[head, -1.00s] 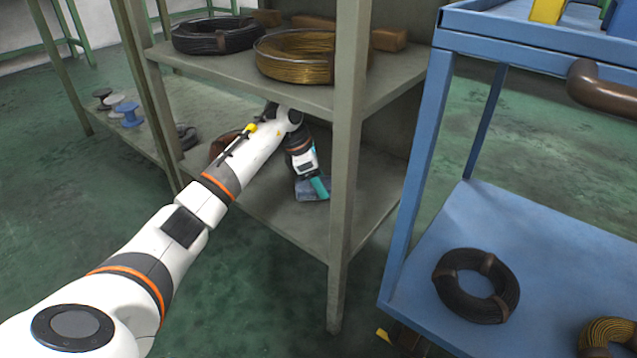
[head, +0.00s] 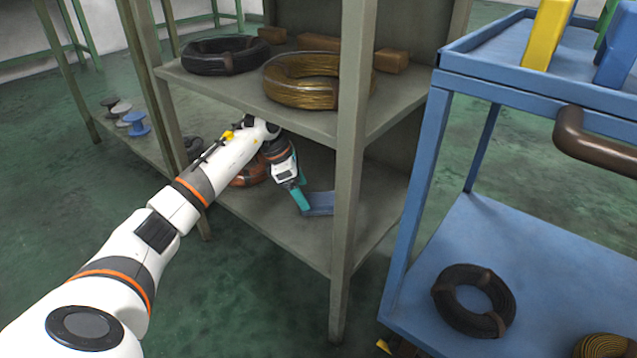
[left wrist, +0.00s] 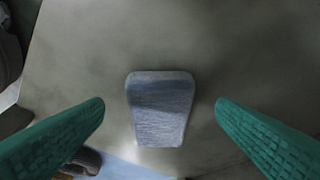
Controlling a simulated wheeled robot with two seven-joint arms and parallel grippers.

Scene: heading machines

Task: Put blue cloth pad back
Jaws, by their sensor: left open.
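The blue cloth pad (left wrist: 160,108) lies flat on the grey shelf in the left wrist view, between my two green fingertips and apart from both. In the head view the pad (head: 319,203) lies on the lower shelf (head: 290,235), just right of my left gripper (head: 303,200). My left gripper is open and empty, reaching in under the upper shelf. In the head view part of the pad is hidden behind the gripper. My right gripper is not in view.
The upper shelf (head: 395,110) holds a black coil (head: 222,55) and a yellow coil (head: 310,82) above my arm. A grey shelf post (head: 350,170) stands right of the gripper. A blue cart (head: 540,270) with a black coil (head: 473,300) stands at right.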

